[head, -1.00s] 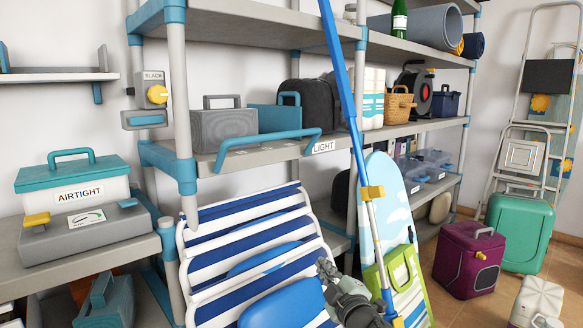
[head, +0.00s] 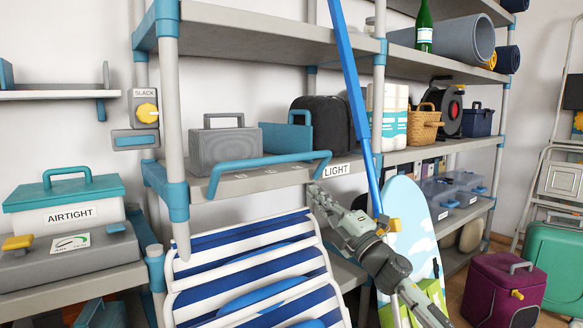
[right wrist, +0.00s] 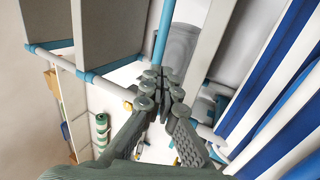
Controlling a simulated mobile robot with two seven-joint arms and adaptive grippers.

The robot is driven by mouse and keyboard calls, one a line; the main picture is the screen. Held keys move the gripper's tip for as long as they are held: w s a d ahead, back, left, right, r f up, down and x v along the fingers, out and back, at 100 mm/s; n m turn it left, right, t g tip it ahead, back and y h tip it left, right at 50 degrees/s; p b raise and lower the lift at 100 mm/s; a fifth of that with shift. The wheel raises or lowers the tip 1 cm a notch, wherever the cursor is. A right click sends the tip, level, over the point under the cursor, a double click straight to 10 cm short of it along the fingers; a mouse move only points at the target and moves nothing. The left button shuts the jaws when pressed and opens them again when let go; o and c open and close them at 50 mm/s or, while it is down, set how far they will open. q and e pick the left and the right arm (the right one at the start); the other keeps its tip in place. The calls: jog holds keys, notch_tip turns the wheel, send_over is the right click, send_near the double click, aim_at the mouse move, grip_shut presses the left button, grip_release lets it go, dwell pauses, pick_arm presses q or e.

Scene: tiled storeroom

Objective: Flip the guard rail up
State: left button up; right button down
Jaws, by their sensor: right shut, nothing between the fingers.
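The guard rail (head: 262,161) is a blue bar with bent ends along the front of the middle shelf, beside the LIGHT label (head: 336,170). It sits low, near shelf-board level, its bar standing a little above the front edge. My right gripper (head: 317,192) is just below and in front of the rail's right end, apart from it as far as I can tell. It is shut and empty; the right wrist view shows its fingers (right wrist: 163,82) together. I cannot pick out the rail for certain in that view. My left gripper is not in view.
A blue pole (head: 352,90) leans across the shelf front, close to my right arm. A striped deck chair (head: 245,255) stands below the rail. A grey box (head: 217,151) and a black case (head: 325,122) stand on the shelf behind it. A surfboard (head: 405,215) leans at right.

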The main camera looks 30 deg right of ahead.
aim_at(285, 161)
pick_arm(q)
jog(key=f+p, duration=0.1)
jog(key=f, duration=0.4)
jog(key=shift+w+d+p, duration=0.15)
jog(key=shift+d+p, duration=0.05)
jog(key=shift+p, duration=0.15)
pick_arm(e)
jog(key=x, duration=1.1)
jog(key=shift+w+r, duration=0.1)
jog(key=shift+w, duration=0.15)
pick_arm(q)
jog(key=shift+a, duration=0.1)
pick_arm(e)
jog(key=shift+d, duration=0.1)
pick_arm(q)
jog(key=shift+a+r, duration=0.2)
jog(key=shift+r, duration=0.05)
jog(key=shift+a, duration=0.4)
pick_arm(e)
jog(key=shift+w+r, duration=0.15)
jog(key=shift+r, duration=0.05)
